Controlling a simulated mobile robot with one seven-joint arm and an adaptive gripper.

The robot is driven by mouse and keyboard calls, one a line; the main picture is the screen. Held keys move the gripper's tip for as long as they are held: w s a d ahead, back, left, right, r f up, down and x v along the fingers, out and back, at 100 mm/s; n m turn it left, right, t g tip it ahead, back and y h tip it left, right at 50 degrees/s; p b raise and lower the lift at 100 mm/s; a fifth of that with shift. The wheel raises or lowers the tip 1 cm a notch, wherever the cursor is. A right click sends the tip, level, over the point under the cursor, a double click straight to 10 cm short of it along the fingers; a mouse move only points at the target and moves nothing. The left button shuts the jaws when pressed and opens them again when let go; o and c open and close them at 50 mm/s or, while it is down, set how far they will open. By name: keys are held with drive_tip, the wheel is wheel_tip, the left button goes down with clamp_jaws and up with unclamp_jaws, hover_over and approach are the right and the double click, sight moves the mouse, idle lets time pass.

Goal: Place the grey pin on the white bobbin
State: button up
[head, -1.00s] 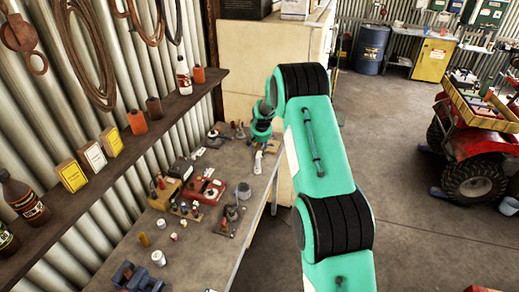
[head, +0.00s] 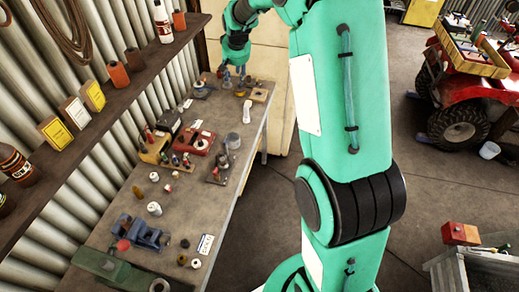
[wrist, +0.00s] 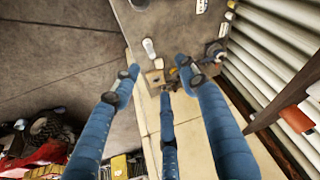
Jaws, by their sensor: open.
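My gripper (head: 235,70) is above the far end of the workbench in the head view. Its blue fingers are spread apart and empty in the wrist view (wrist: 158,80). Below them is a small wooden block (wrist: 154,77) with a dark round spot; it also shows in the head view (head: 259,95). I cannot pick out the grey pin for sure; it is too small or hidden by the fingers. Small white, bobbin-like cylinders stand on the bench, one in the middle (head: 154,209) and one farther back (head: 154,176); I cannot tell which is the white bobbin.
A shelf (head: 140,95) with bottles and boxes runs along the left wall. A tall cream cabinet (head: 275,60) stands beyond the bench.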

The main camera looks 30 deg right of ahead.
drive_tip(key=s+a+r+n, duration=0.1)
drive_tip(key=s+a+r, duration=0.6)
drive_tip(key=s, duration=0.4)
drive_tip(key=s+a+r, duration=0.4)
drive_tip(key=s+r, duration=0.5)
drive_tip(key=s, duration=0.2)
drive_tip(key=s+a+n, duration=0.1)
drive_tip(key=s+a, duration=0.2)
drive_tip(key=s, duration=1.1)
drive_tip(key=s+a+f+n+t+y, duration=0.1)
drive_tip(key=s+a, duration=0.2)
drive_tip(key=s, duration=1)
drive_tip(key=shift+s+a+f, duration=0.15)
drive_tip(key=shift+s+a, duration=0.2)
wheel_tip(320, 180, down, 18)
drive_tip(key=b, duration=1.8)
drive_tip(key=shift+f, duration=0.2)
